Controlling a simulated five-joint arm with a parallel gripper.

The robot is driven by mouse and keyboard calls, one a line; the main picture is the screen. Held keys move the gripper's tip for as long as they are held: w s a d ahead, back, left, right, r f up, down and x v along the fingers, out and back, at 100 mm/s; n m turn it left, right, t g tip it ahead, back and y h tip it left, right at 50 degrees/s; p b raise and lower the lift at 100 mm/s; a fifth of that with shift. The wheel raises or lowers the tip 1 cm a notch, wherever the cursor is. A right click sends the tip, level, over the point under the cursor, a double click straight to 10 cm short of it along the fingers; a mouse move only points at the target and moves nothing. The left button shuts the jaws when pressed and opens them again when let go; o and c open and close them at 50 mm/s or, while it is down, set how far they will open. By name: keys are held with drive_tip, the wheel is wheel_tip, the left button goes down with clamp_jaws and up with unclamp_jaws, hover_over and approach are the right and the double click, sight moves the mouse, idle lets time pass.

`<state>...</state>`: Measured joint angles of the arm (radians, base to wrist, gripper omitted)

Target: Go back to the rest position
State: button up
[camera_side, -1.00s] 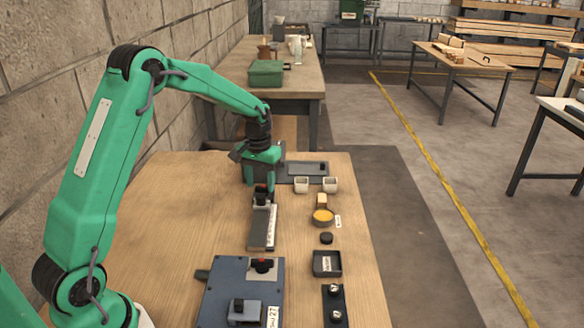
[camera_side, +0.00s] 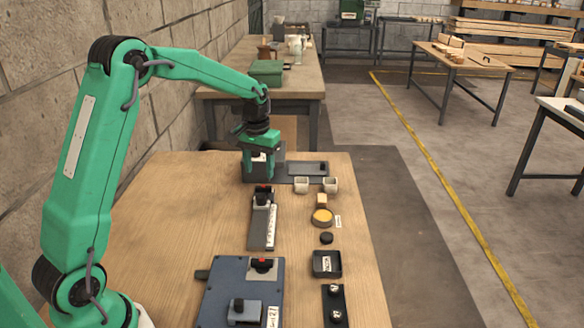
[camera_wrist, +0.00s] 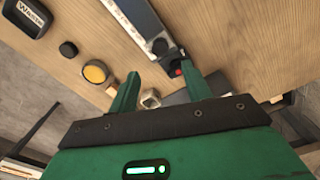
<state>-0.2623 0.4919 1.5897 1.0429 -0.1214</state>
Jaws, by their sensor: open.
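My gripper (camera_side: 260,168) is above the far part of the wooden table in the side view, pointing down. In the wrist view its two green fingers (camera_wrist: 162,72) are spread apart, with no object held between them. A grey slide device (camera_side: 262,228) with a white label strip, a dark knob and a red-marked part lies just in front of my gripper. The device also shows beyond the fingers in the wrist view (camera_wrist: 140,22). The gripper appears clear of it.
Two small white cups (camera_side: 302,185) and a dark tray (camera_side: 310,168) are close to the right of my gripper. A yellow round pad (camera_side: 322,217) and a black dish (camera_side: 327,264) lie nearer. A blue-grey box (camera_side: 225,290) stands at the front. The table's left side is clear.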

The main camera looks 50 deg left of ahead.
drive_tip(key=s+d+r+m+t, duration=0.2)
drive_tip(key=s+d+r+t, duration=0.1)
drive_tip(key=s+d+r, duration=0.65)
drive_tip(key=s+d+r+m+t, duration=0.1)
drive_tip(key=s, duration=0.7)
drive_tip(key=s+d+r+m+t, duration=0.1)
drive_tip(key=s+d, duration=0.1)
drive_tip(key=s, duration=0.6)
drive_tip(key=shift+s+d, duration=0.2)
drive_tip(key=shift+d, duration=0.05)
